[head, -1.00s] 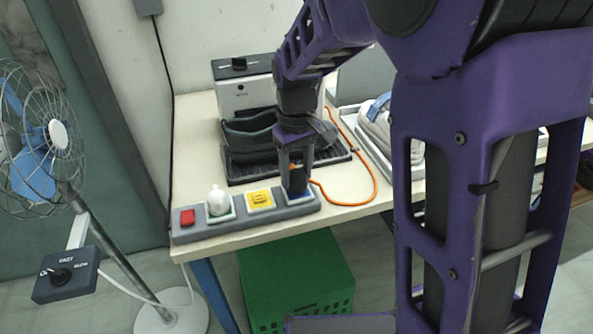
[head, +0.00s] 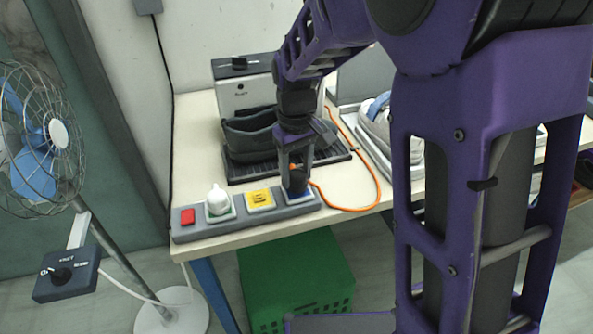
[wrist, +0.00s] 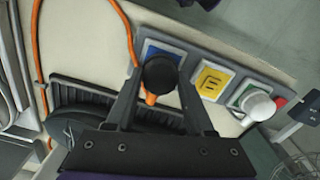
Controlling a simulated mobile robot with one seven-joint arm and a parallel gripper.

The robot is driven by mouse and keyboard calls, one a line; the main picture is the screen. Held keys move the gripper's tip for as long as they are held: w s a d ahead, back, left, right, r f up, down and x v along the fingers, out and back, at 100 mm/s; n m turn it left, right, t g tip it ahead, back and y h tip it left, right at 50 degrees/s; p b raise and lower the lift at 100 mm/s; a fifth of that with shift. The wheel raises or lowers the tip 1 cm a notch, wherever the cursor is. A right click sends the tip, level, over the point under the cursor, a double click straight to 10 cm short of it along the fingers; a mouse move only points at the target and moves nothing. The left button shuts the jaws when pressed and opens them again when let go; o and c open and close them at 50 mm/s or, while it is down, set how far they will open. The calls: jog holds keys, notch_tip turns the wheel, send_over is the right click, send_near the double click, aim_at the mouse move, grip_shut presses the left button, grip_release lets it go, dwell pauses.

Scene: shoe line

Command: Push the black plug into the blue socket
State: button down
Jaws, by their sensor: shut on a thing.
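The black plug (head: 298,186) is at the right end of the grey power strip, over the blue socket (head: 313,196). My gripper (head: 297,178) points down from above and is shut on the plug. The wrist view shows the plug's round black top (wrist: 160,75) between the fingers, with the blue socket plate (wrist: 150,48) around and behind it. An orange cord leaves the plug. The plug's prongs and the socket holes are hidden, so I cannot tell how deep the plug sits.
The grey strip (head: 240,217) also carries a yellow socket (head: 260,199), a white plug (head: 217,199) in a green-edged socket, and a red switch (head: 187,216). Behind stands a white machine (head: 238,95) with dark shoe forms. A fan (head: 40,140) stands left; a green crate (head: 295,280) is below.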

jog(key=shift+f+b, duration=0.35)
jog(key=shift+f, duration=0.25)
dwell(0.3)
jog(key=shift+c, duration=1)
grip_release()
